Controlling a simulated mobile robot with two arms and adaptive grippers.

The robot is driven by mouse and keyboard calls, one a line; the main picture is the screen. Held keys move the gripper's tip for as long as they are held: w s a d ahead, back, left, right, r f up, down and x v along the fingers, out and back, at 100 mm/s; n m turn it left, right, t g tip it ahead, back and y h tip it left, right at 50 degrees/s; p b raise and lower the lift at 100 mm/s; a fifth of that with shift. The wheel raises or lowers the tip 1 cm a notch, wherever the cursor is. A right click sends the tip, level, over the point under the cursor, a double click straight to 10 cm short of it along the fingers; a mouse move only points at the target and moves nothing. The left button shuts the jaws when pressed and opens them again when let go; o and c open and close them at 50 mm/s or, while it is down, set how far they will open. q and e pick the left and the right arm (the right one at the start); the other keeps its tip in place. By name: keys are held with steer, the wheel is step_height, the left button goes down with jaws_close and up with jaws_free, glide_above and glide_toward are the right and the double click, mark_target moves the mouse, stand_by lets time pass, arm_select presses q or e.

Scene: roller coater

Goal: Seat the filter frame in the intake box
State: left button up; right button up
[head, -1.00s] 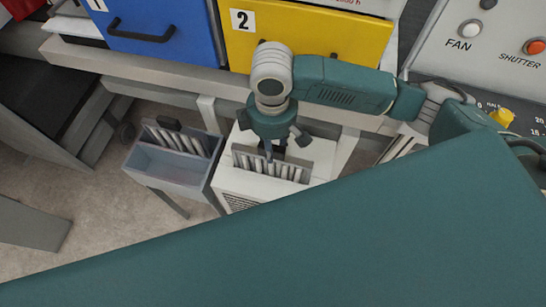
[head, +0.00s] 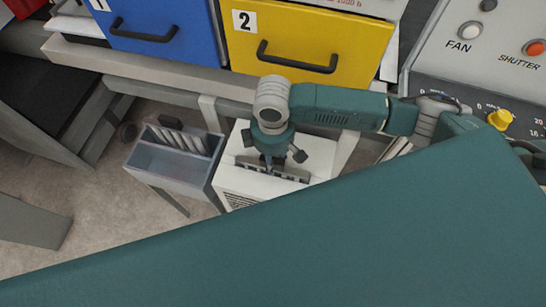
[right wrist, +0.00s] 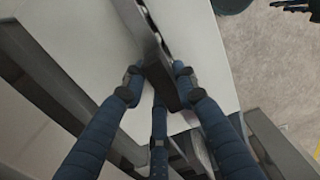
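The white intake box (head: 236,182) stands on the floor below the yellow drawer in the head view, with an opening in its top. The filter frame (head: 287,175), with pale slats, sits low in that opening; only its upper part shows. My right gripper (head: 271,163) points down over the frame from behind. In the right wrist view my right gripper (right wrist: 158,84) has its blue fingers on both sides of the frame's dark grip (right wrist: 163,88). Whether the frame rests on the bottom of the box is hidden. My left gripper is not in view.
A grey two-part bin (head: 165,166) with several slatted pieces stands close left of the box. A grey rail (head: 150,73) runs behind, under the blue drawer (head: 165,35) and yellow drawer (head: 310,45). A control panel (head: 480,60) is at right. My own teal body covers the foreground.

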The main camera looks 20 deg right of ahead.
steer(key=shift+o, duration=1.1)
step_height(320, 180, up, 12)
steer(key=b, duration=0.1)
steer(key=shift+r, duration=0.15)
